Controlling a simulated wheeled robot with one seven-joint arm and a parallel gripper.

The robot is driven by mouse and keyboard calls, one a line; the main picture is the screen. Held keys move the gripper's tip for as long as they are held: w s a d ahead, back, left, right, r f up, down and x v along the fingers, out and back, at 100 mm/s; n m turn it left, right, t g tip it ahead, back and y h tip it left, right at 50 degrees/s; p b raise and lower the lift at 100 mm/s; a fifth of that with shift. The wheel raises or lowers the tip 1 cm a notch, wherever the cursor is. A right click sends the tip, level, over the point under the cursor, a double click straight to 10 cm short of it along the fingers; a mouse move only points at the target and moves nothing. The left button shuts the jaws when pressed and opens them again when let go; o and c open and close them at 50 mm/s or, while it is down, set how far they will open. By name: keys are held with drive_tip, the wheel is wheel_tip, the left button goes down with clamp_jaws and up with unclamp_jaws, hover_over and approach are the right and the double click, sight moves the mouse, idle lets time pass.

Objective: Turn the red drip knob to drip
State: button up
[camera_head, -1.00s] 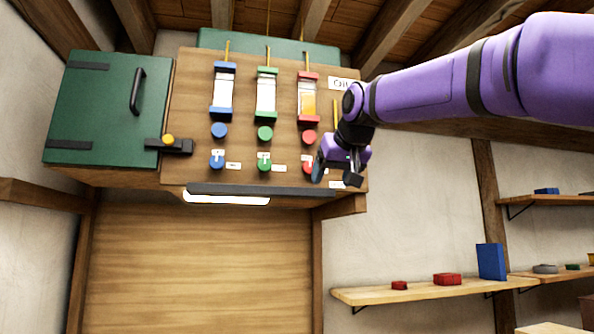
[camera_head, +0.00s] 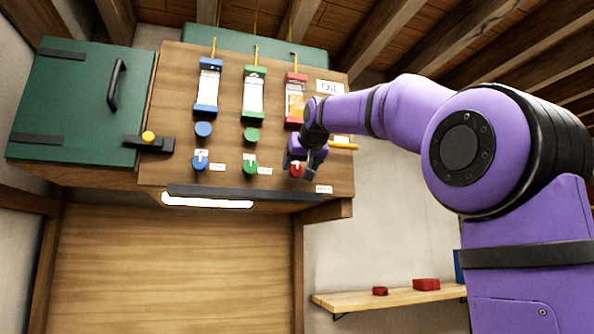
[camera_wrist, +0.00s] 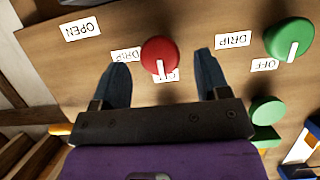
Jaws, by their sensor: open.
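The red drip knob (camera_head: 296,171) is on the lower right of the wooden panel (camera_head: 225,123), partly hidden by my gripper (camera_head: 300,165) in the head view. In the wrist view the round red knob (camera_wrist: 160,54) lies between the two dark fingertips of my gripper (camera_wrist: 162,62), with a gap on each side. My gripper is open. The knob's white pointer (camera_wrist: 160,68) points down in the picture, toward a mostly hidden label. A DRIP label (camera_wrist: 127,55) is left of the knob, partly covered by a finger.
A green knob (camera_wrist: 289,38) is to the right in the wrist view, with DRIP (camera_wrist: 232,40) and OFF (camera_wrist: 265,65) labels. A blue knob (camera_head: 200,162) is further left on the panel. A dark ledge with a lamp (camera_head: 206,202) runs below.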

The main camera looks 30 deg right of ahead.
sight(296, 170)
drive_tip(key=shift+x, duration=1.25)
drive_tip(key=shift+c, duration=0.2)
drive_tip(key=c, duration=0.9)
drive_tip(key=shift+o, duration=0.2)
